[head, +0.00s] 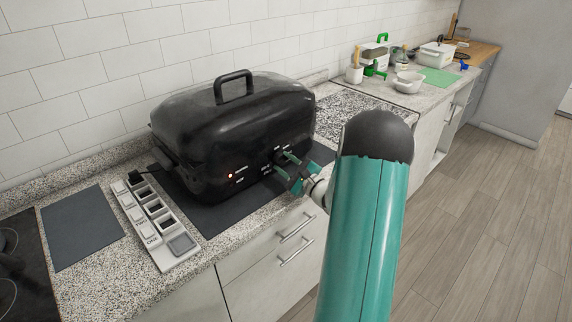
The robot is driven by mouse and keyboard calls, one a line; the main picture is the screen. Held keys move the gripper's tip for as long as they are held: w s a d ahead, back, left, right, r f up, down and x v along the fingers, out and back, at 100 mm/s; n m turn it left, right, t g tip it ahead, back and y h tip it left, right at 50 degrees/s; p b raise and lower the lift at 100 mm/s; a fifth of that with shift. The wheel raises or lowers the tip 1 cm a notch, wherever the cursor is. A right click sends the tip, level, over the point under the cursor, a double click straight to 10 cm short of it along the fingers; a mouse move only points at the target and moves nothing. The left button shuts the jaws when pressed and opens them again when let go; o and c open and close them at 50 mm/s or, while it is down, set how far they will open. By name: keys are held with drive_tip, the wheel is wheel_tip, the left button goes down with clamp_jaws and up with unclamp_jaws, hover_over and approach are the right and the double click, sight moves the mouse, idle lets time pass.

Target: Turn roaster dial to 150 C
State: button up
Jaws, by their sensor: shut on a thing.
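The black roaster (235,125) with its domed lid and top handle stands on a dark mat on the counter. Its front face has white markings and a small lit red light (230,175). My gripper (281,161) is at the right part of the roaster's front, shut on what seems to be the dial there. The dial is mostly hidden behind the fingers. The dial's setting cannot be read at this size.
A white strip with several switches or compartments (181,244) lies on the counter left of the roaster. A dark mat (82,228) lies farther left, beside a black cooktop (18,275). Drawers with handles (296,228) are below the counter. A farther counter holds containers and a green board (438,77).

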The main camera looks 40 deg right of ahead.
drive_tip(key=m+h, duration=0.1)
drive_tip(key=m, duration=0.6)
drive_tip(key=shift+a, duration=0.1)
drive_tip(key=m, duration=0.5)
drive_tip(key=shift+a+m+g+h, duration=0.1)
drive_tip(key=shift+m+g+h, duration=0.2)
drive_tip(key=o, duration=1)
drive_tip(key=shift+r, duration=0.1)
drive_tip(key=shift+s, duration=0.1)
drive_tip(key=s, duration=1.3)
drive_tip(key=shift+s+a+f, duration=0.35)
